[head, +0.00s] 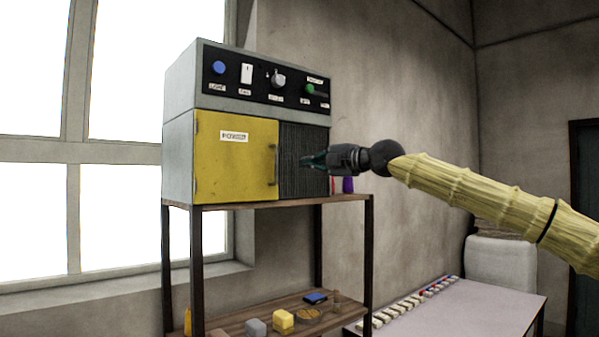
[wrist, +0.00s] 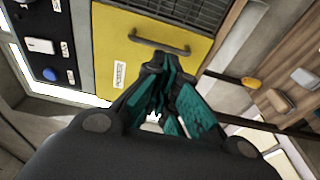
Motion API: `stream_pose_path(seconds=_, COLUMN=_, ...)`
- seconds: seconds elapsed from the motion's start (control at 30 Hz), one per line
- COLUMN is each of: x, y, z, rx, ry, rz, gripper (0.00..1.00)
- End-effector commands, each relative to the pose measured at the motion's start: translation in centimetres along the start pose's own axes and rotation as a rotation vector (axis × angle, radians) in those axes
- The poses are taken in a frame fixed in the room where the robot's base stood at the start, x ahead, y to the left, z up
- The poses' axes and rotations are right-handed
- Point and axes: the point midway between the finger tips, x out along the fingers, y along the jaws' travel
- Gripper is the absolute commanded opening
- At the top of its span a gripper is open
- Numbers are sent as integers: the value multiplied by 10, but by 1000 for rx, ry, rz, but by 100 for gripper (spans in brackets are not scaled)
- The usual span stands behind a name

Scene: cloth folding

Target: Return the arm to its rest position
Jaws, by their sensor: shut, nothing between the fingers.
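My arm, covered in a yellow bamboo-like sleeve, reaches in from the right in the head view. My gripper (head: 306,161) is raised in front of the dark vent panel (head: 303,150) of the grey cabinet (head: 180,150). In the wrist view my gripper (wrist: 158,70) shows dark fingers with teal pads, its tips together and holding nothing. Behind the fingertips there is the yellow door (wrist: 112,45) with its dark handle (wrist: 158,40). The yellow door (head: 230,165) is shut in the head view. I cannot tell whether the fingertips touch the cabinet.
The cabinet stands on a wooden rack (head: 368,245). Its lower shelf holds a yellow block (head: 283,320), a grey block (head: 256,328) and a blue item (head: 315,297). A purple item (head: 348,185) stands beside the cabinet. A pale table (head: 470,310) with small items is at lower right.

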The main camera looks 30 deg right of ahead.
Motion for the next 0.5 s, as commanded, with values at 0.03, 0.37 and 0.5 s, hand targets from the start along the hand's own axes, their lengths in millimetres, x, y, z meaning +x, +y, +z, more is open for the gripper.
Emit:
stream_pose_path(seconds=0.03, x=-8, y=-2, z=0, rx=1, ry=0, rz=2, gripper=0)
stream_pose_path(seconds=0.37, x=-26, y=0, z=1, rx=0, ry=0, rz=-1, gripper=0)
stream_pose_path(seconds=0.5, x=-26, y=-1, z=1, rx=-3, ry=0, rz=-3, gripper=0)
